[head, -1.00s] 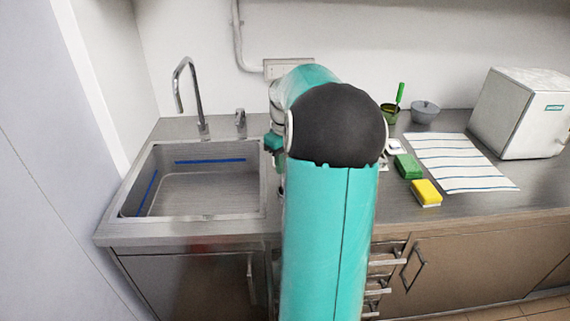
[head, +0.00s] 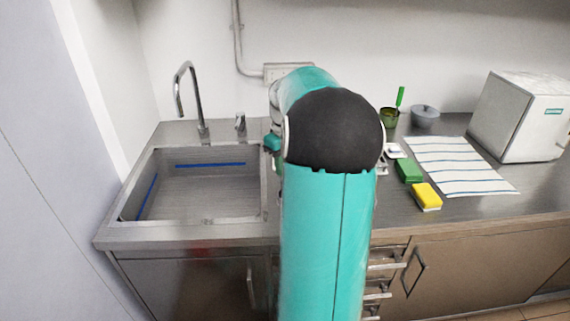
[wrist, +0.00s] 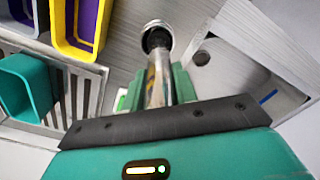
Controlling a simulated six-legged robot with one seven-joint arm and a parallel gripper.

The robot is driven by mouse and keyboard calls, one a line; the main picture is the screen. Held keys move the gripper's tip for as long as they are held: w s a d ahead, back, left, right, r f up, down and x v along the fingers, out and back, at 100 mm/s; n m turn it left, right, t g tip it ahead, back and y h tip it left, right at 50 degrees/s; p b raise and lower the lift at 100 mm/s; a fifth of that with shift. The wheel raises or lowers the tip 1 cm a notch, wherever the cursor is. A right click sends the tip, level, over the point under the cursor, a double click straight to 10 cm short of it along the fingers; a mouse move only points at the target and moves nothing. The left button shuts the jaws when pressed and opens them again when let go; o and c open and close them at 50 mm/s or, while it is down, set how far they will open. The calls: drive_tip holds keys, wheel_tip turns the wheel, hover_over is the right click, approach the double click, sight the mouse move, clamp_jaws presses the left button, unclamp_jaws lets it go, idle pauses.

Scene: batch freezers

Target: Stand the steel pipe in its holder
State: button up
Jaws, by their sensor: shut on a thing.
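The steel pipe (wrist: 154,87) is a shiny cylinder between the green fingers of my gripper (wrist: 157,80), in the wrist view. My gripper is shut on it. The pipe's far end lines up with a round, light-rimmed opening with a dark inside, which looks like the holder (wrist: 148,25). I cannot tell whether the pipe's end is inside the opening or just above it.
The sink (head: 200,208) and tap (head: 190,100) are at the left. A green sponge (head: 408,171), a yellow sponge (head: 427,195), a striped cloth (head: 458,165) and a white machine (head: 522,115) are at the right.

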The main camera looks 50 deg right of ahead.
drive_tip(key=shift+f, duration=1.35)
idle(0.5)
drive_tip(key=o, duration=0.7)
drive_tip(key=shift+s+f, duration=0.1)
drive_tip(key=shift+o, duration=0.2)
drive_tip(key=shift+r, duration=5.7)
